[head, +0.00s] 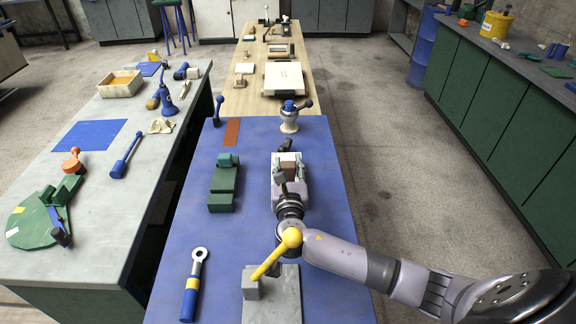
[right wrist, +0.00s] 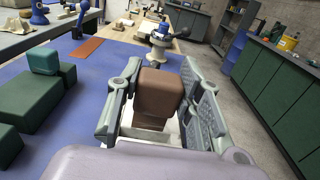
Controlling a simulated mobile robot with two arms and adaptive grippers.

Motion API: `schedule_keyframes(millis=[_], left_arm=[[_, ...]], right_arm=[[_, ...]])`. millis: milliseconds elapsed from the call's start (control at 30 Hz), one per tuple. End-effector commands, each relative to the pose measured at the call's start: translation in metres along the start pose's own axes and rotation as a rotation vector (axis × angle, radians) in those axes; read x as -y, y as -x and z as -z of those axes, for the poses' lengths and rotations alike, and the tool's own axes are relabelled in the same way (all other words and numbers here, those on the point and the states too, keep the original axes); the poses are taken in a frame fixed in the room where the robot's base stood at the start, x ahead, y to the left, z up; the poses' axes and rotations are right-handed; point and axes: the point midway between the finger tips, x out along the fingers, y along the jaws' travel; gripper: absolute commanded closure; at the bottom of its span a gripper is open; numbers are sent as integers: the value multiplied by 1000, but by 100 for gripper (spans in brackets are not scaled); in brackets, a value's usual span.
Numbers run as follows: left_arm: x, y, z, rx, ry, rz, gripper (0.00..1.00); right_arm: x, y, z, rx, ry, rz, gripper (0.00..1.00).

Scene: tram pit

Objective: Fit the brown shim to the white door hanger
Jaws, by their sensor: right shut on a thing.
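The brown shim (head: 288,158) is a small block between the fingers of my right gripper (head: 288,170). In the right wrist view the brown shim (right wrist: 160,92) sits between the two grey fingers of the right gripper (right wrist: 160,100), which is shut on it. The white door hanger (head: 277,205) is on the blue table under the gripper. In the right wrist view pale walls of the white door hanger (right wrist: 190,132) show around the foot of the shim. The gripper hides much of the hanger, and I cannot tell how deep the shim sits. My left gripper is not in view.
Green blocks (head: 222,190) stand left of the hanger. A flat red-brown plate (head: 232,132) and a white pot-shaped fixture with a lever (head: 289,120) are farther back. A yellow-knobbed lever (head: 268,262) on a grey plate and a blue-yellow wrench (head: 191,285) are nearer.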

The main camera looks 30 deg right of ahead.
Motion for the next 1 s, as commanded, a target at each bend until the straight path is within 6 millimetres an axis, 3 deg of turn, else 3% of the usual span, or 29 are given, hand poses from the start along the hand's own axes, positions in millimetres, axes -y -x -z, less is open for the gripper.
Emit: schedule_keyframes(millis=[1000], left_arm=[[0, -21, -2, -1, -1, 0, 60]], right_arm=[[0, 0, 32, 0, 0, 0, 94]])
